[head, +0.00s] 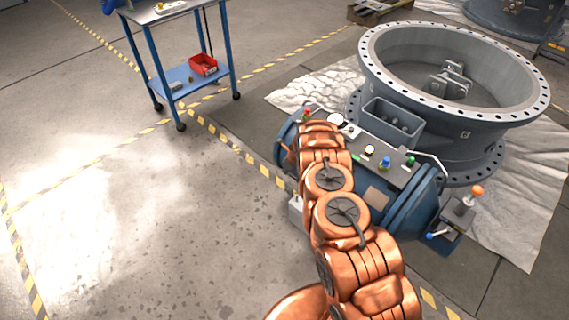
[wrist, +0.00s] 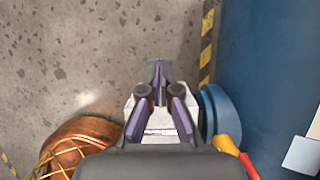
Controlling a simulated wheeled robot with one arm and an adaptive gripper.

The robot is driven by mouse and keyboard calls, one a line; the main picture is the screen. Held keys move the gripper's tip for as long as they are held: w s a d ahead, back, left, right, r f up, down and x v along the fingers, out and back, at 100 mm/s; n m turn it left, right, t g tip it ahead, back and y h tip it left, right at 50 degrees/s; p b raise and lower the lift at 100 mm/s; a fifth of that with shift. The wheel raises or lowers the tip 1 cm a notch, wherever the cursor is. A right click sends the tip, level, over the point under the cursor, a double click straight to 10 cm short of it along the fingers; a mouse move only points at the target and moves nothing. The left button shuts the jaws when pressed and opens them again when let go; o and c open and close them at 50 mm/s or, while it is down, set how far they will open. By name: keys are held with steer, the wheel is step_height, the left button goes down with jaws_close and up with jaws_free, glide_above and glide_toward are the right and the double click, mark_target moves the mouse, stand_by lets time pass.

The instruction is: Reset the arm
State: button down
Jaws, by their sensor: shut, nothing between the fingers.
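My gripper (wrist: 158,68) shows in the wrist view with its dark and purple fingers drawn together at the tips and nothing between them. In the head view my copper arm reaches up the middle, in front of the blue valve actuator (head: 425,200); I cannot make out the gripper there. The large grey butterfly valve (head: 440,125) stands behind the actuator. In the wrist view a blue surface (wrist: 275,60) fills the right side, apart from the fingertips. A pale block (wrist: 158,122) lies beneath the fingers, partly hidden by them.
A blue-legged cart (head: 190,75) with a red bin (head: 203,65) stands at the upper left. An orange-knobbed lever (head: 476,192) stands at the actuator's right end. A pale sheet (head: 535,190) lies under the valve. Floor on the left is clear, marked with yellow-black tape (head: 231,146).

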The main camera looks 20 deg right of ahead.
steer(key=shift+r, duration=0.15)
steer(key=s+a+r+n+y, duration=0.1)
steer(key=a+r+n, duration=0.15)
steer(key=r, duration=0.35)
steer(key=s+a+r+n+g, duration=0.1)
steer(key=a+r+n, duration=0.1)
steer(key=a+r, duration=0.3)
steer(key=s+a+r+n+y, duration=0.1)
steer(key=a+r+n, duration=0.15)
steer(key=r, duration=0.55)
steer(key=s+a+r+n+g, duration=0.25)
steer(key=s+r+n, duration=0.55)
steer(key=s+r, duration=0.6)
steer(key=s+r+n+h, duration=0.1)
steer(key=s+r+n, duration=0.4)
steer(key=s, duration=0.4)
steer(key=s+r+n, duration=0.3)
steer(key=s+r, duration=0.5)
steer(key=s, duration=0.1)
steer(key=s+d+r+n+g+h, duration=0.1)
steer(key=s+d+n, duration=0.2)
steer(key=s, duration=0.8)
steer(key=s+d+r+n+g+h, duration=0.1)
steer(key=s+d+n, duration=0.3)
steer(key=s, duration=0.7)
steer(key=shift+h, duration=0.6)
